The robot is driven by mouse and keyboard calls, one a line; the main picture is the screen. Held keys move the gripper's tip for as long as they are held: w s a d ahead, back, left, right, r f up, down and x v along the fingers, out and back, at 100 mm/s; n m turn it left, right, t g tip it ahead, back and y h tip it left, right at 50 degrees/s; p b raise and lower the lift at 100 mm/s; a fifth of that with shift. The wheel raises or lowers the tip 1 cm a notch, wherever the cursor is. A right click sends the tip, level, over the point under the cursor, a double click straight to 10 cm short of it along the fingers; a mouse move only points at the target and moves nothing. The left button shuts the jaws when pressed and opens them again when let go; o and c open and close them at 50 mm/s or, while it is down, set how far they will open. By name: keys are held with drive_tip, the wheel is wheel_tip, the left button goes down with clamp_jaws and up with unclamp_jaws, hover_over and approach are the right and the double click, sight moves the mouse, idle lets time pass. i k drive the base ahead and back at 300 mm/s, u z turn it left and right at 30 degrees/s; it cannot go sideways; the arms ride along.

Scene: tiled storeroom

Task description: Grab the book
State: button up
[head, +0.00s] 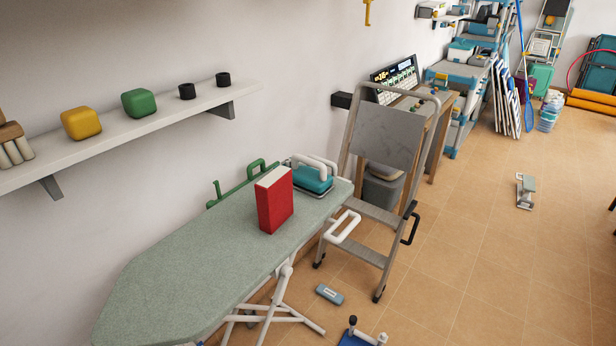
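A red book (275,204) with pale page edges on top stands upright on the green-grey ironing board (183,261), towards its far end. A teal iron with white handles (311,176) sits just behind it to the right, close to the book. A green handle-like object (238,183) shows behind the board on the wall side. My gripper is not in view.
A wall shelf (130,127) with yellow and green blocks overhangs the board's wall side. A metal step ladder (372,200) stands beyond the board. A grey-blue object (329,294) lies on the floor near its legs. Tiled floor at right is mostly clear.

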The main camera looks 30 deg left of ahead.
sight(273, 194)
drive_tip(key=i, duration=0.5)
drive_tip(key=u, duration=3.15)
drive_tip(key=i, duration=0.5)
drive_tip(key=z, duration=0.05)
